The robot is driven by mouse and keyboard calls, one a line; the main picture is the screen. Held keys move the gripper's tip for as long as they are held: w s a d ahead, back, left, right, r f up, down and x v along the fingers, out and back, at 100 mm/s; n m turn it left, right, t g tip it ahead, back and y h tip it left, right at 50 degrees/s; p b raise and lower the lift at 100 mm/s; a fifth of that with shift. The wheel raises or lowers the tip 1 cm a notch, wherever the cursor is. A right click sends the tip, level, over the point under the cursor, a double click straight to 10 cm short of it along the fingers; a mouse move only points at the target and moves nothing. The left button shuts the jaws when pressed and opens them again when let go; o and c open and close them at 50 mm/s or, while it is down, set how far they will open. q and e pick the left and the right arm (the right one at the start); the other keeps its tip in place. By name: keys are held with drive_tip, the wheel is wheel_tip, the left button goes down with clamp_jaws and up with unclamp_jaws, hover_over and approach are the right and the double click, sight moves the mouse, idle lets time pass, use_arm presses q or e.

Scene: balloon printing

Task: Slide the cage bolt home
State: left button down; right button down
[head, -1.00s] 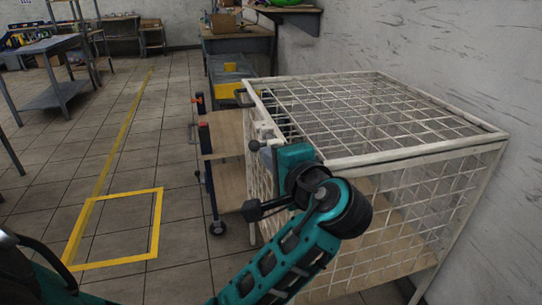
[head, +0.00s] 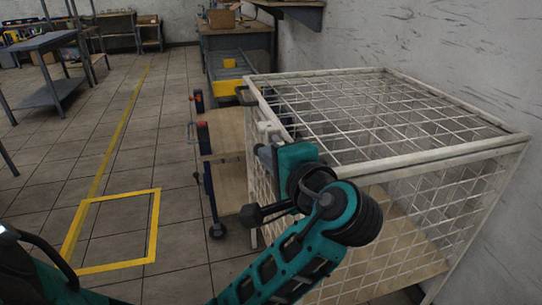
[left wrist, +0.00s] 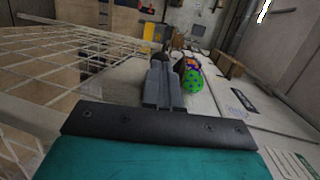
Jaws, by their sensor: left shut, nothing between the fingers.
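The white wire-mesh cage (head: 395,155) stands against the wall in the head view. Pale bolt fittings (head: 268,130) sit on its left side, just below the top edge. My left gripper (head: 262,154) is beside that side, close to the fittings, with its arm reaching up from below. In the left wrist view its grey fingers (left wrist: 163,86) are shut together with nothing between them. A dark part (left wrist: 166,50) shows just beyond the fingertips; I cannot tell whether it is the bolt's knob or whether they touch. The bolt's position is unclear. My right gripper is not in view.
A wheeled trolley with wooden shelves (head: 228,133) stands close to the cage's left. Behind it is a workbench (head: 240,45). The wall (head: 430,60) bounds the right. The tiled floor to the left is open, with a yellow-taped rectangle (head: 155,225).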

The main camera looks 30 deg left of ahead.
sight(264, 145)
use_arm(q)
drive_tip(key=shift+w+a+r+p, duration=0.1)
drive_tip(key=shift+w+a+p, duration=0.8)
drive_tip(key=shift+w+a, duration=0.4)
drive_tip(key=shift+s+a, duration=0.1)
